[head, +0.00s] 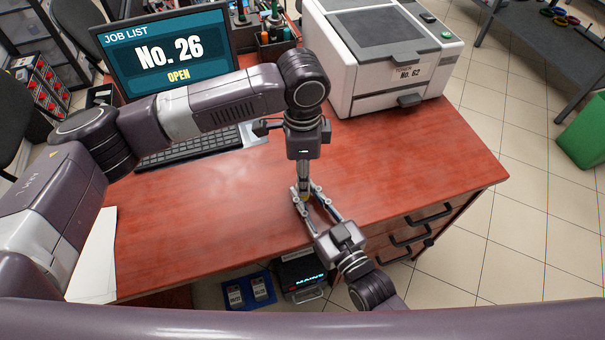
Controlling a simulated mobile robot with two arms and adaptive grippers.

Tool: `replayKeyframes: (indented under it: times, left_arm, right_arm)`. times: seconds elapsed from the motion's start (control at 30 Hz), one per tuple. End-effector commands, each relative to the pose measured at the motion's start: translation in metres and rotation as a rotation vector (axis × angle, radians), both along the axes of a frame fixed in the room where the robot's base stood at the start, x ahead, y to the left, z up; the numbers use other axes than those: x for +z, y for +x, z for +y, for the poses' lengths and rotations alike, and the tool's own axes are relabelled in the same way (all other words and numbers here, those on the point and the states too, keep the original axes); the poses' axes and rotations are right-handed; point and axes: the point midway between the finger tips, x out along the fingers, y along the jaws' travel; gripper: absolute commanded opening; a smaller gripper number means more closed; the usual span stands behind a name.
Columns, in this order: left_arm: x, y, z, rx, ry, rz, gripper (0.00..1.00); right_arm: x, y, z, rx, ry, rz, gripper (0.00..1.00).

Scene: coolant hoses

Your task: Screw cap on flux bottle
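My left gripper (303,183) comes down from above over the middle of the red desk (200,225), its fingers pointing down and close together. My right gripper (306,193) reaches up from the lower right, its two fingers spread in a narrow V whose tips meet the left fingertips in the picture. A tiny pale yellowish patch shows between the tips; it is too small to identify. I cannot make out the flux bottle or its cap; they may be hidden between the fingers. Whether either gripper is closed on something cannot be told.
A monitor (165,55) and keyboard (190,148) stand behind my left arm. A white printer (385,55) fills the back right. A pen holder (274,42) stands between them. Paper (97,255) lies at the left. The desk right of the grippers is clear.

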Motion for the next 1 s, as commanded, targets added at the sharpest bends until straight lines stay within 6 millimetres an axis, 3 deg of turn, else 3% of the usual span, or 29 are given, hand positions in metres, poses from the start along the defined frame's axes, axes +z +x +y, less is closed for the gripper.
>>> replayKeyframes:
  times: [0.5, 0.7, 0.97, 1.0]
  left_arm:
    - [0.098, 0.001, -0.001, -0.001, -0.002, -0.002, 0.37]
    - [0.113, 0.000, 0.000, -0.001, 0.000, 0.000, 0.37]
    - [0.114, 0.000, 0.000, -0.001, 0.000, 0.000, 0.37]
    - [0.114, 0.000, 0.000, -0.001, 0.000, 0.000, 0.37]
  right_arm:
    - [0.000, 0.000, 0.000, 0.000, 0.000, 0.000, 0.00]
    - [0.000, 0.000, 0.000, 0.000, 0.000, 0.000, 0.00]
    - [0.000, 0.000, 0.000, 0.000, 0.000, 0.000, 0.00]
    - [0.000, 0.000, 0.000, 0.000, 0.000, 0.000, 0.24]
